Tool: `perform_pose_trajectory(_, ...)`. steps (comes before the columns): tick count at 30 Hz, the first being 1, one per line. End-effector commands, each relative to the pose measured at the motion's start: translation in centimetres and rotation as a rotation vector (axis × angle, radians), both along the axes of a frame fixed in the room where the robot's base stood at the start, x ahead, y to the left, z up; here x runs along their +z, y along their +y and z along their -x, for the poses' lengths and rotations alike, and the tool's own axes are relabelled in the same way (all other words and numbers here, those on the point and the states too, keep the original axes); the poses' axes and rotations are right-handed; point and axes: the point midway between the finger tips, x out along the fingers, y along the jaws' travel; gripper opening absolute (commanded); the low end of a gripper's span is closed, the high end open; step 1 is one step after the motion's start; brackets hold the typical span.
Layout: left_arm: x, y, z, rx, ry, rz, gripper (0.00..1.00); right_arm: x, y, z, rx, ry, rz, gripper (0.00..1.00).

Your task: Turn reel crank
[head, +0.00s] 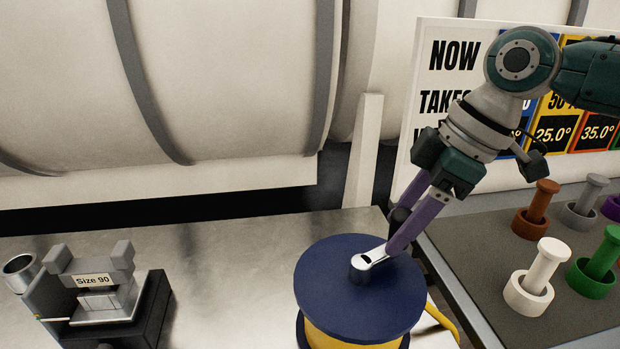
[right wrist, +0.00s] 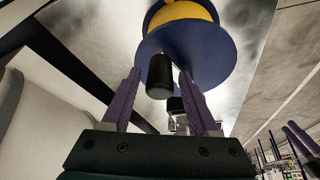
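The reel (head: 340,285) has a dark blue round top and a yellow core, and stands on the metal table. A silver crank arm (head: 372,262) sits on its top. A black crank handle (head: 400,216) stands at the crank's outer end, partly hidden by my right gripper (head: 396,230). In the right wrist view, the black handle (right wrist: 160,76) is between the two purple fingertips of my right gripper (right wrist: 159,74), with a visible gap on each side. The right gripper is open around the handle. The blue reel (right wrist: 208,62) is beyond it. My left gripper is not in view.
A grey block labelled "Size 90" (head: 105,283) is on a black stand at the left. A dark board (head: 480,270) with several coloured pegs is at the right, below a sign (head: 455,55). A yellow cable (head: 445,322) lies beside the reel. The metal table (head: 225,270) is clear between block and reel.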

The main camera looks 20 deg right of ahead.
Motion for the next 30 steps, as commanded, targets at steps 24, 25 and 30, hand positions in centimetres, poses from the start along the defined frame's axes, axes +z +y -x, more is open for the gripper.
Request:
perform_pose_trajectory(24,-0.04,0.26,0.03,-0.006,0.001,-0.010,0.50,0.04,0.01,0.01,0.000,0.001,-0.001,0.00)
perform_pose_trajectory(25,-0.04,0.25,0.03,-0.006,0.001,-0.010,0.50,0.05,0.01,0.01,0.000,0.001,-0.001,0.00)
perform_pose_trajectory(30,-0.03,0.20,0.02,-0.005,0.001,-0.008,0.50,0.06,0.01,0.00,0.000,0.000,-0.001,0.00)
